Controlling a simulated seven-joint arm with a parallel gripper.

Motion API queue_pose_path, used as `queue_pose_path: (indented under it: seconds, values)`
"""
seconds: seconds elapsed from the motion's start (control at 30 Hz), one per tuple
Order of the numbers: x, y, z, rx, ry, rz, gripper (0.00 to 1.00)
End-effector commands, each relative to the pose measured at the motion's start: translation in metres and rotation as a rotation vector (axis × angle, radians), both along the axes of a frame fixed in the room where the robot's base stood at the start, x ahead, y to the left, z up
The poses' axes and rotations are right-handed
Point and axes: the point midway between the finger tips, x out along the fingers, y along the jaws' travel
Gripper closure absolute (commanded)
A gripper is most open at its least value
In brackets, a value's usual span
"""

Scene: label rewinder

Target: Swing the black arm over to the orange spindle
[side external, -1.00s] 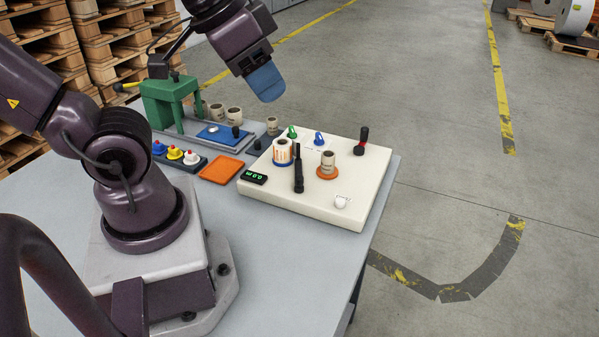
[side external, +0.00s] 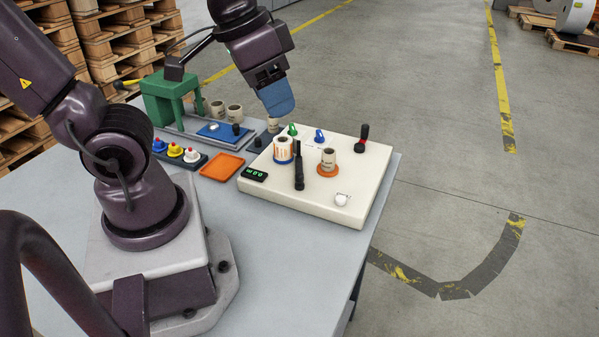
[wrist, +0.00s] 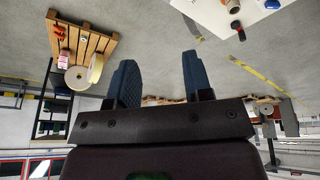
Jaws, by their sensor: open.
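The black arm (side external: 299,172) is on the cream rewinder panel (side external: 318,205), between the two spindles, its far end close beside the label roll on the blue spindle (side external: 283,151). The orange spindle (side external: 328,170) is to the right of the arm and carries a brown core (side external: 328,157). My gripper (side external: 279,108) is in the air above the panel's back left edge, apart from the arm. Its blue fingers overlap in this view; the wrist view shows my gripper (wrist: 160,75) with its fingers spread and nothing between them.
A black lever with a red top (side external: 361,138), green knob (side external: 292,130), blue knob (side external: 319,136), white knob (side external: 341,199) and display (side external: 254,174) are on the panel. An orange tray (side external: 222,166), coloured buttons (side external: 175,151) and a green stand (side external: 168,95) are to the left.

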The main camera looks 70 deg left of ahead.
Motion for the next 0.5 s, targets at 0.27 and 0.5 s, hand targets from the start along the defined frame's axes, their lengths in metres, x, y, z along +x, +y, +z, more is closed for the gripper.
queue_pose_path:
  seconds: [0.27,0.5]
  values:
    - [0.038,0.024,-0.073,-0.191,0.35,0.434,0.54]
    - [0.061,0.075,-0.129,-0.197,0.466,1.118,0.54]
